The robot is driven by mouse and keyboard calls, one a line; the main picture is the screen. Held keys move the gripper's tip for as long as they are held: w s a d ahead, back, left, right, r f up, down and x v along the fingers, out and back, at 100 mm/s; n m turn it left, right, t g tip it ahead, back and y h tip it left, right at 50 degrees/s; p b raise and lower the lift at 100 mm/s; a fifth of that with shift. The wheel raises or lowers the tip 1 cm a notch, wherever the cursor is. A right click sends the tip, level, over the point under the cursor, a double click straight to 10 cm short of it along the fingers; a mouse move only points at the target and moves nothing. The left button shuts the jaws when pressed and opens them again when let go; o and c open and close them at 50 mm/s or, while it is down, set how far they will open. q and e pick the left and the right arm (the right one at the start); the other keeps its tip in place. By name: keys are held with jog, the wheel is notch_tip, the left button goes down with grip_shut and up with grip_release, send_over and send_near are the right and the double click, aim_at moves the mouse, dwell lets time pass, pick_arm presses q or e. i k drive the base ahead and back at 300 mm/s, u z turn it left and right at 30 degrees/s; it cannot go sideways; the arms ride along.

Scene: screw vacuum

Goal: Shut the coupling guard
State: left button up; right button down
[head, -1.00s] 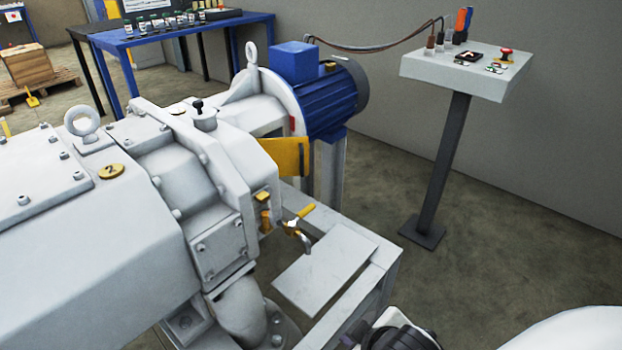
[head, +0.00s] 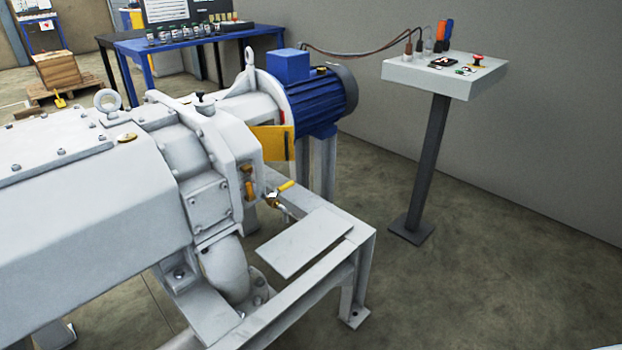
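The coupling guard (head: 272,143) is a yellow plate in the head view, between the grey pump housing (head: 185,150) and the blue motor (head: 322,100). It stands out to the side of the coupling area, its broad face towards me. Its hinge and the coupling behind it are hidden, so I cannot tell how far it is open. Neither of my grippers is in the head view.
A drain valve with a yellow handle (head: 286,186) juts out above a grey tray plate (head: 305,242) on the frame. A control pedestal (head: 445,78) stands to the right. A blue table (head: 130,45) stands behind. The floor at right is clear.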

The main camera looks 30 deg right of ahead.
aim_at(277, 143)
jog(key=u, duration=0.2)
jog(key=k, duration=0.4)
jog(key=z, duration=1.3)
jog(key=i, duration=0.8)
jog(key=u, duration=0.65)
jog(key=i, duration=0.55)
jog(key=u, duration=0.7)
